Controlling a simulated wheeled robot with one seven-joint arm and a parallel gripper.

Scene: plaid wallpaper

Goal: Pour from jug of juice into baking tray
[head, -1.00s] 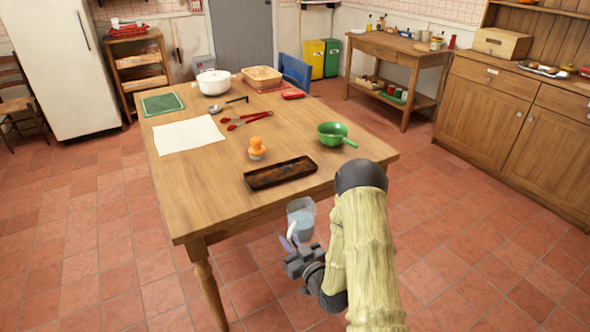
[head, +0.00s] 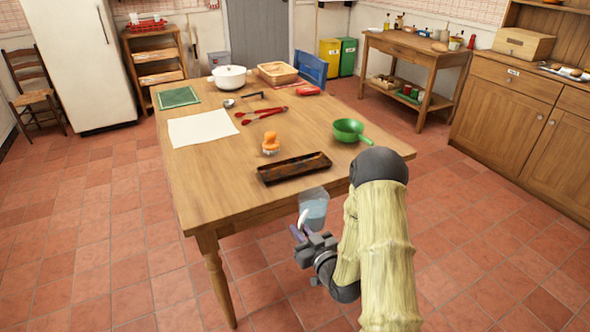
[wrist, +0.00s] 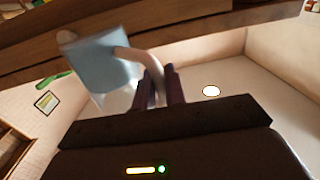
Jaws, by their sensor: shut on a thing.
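The jug (head: 314,210) is clear with pale bluish contents. My gripper (head: 301,233) is shut on its handle and holds it upright in front of the table's near edge, at about tabletop height or a little below. In the wrist view the jug (wrist: 103,65) is beyond the fingers (wrist: 160,88), with its pale curved handle between them. The baking tray (head: 294,168) is a dark, narrow, rusty-looking rectangle lying on the table near its front edge, just beyond the jug. Its inside looks empty.
The tiled floor around the table is clear.

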